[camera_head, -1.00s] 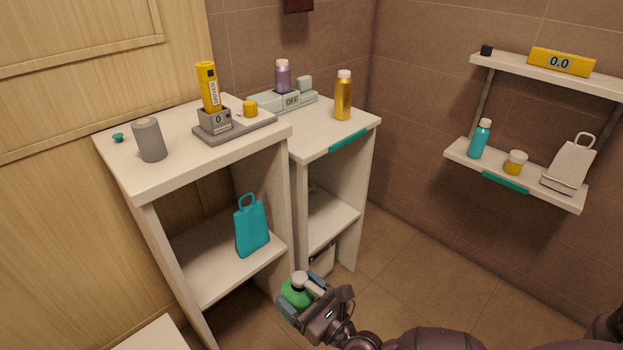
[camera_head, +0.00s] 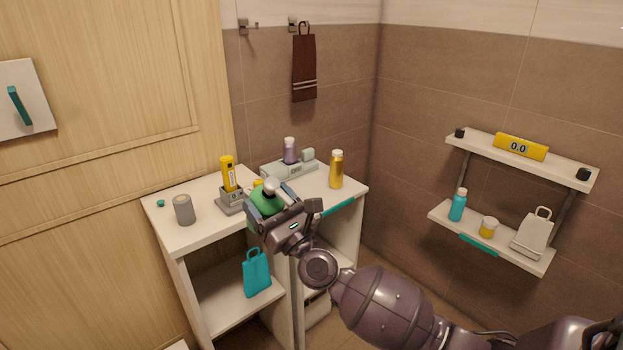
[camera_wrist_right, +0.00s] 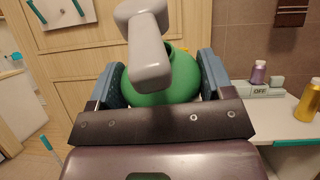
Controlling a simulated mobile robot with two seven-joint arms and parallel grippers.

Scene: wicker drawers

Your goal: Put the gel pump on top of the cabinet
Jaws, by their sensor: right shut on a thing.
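The gel pump is a green round bottle (camera_head: 265,203) with a grey pump head, and it also fills the middle of the right wrist view (camera_wrist_right: 160,85). My right gripper (camera_head: 270,200) is shut on it, with a blue-padded finger on each side. The pump appears upright and overlaps the front of the white cabinet top (camera_head: 205,228) in the head view. I cannot tell whether its base touches the cabinet; the gripper hides it. My left gripper is not in view.
On the cabinet tops stand a grey cylinder (camera_head: 184,210), a yellow tube (camera_head: 229,173) in a grey holder, a purple bottle (camera_head: 290,151) and a gold bottle (camera_head: 336,169). A teal bag (camera_head: 257,272) stands on the shelf below.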

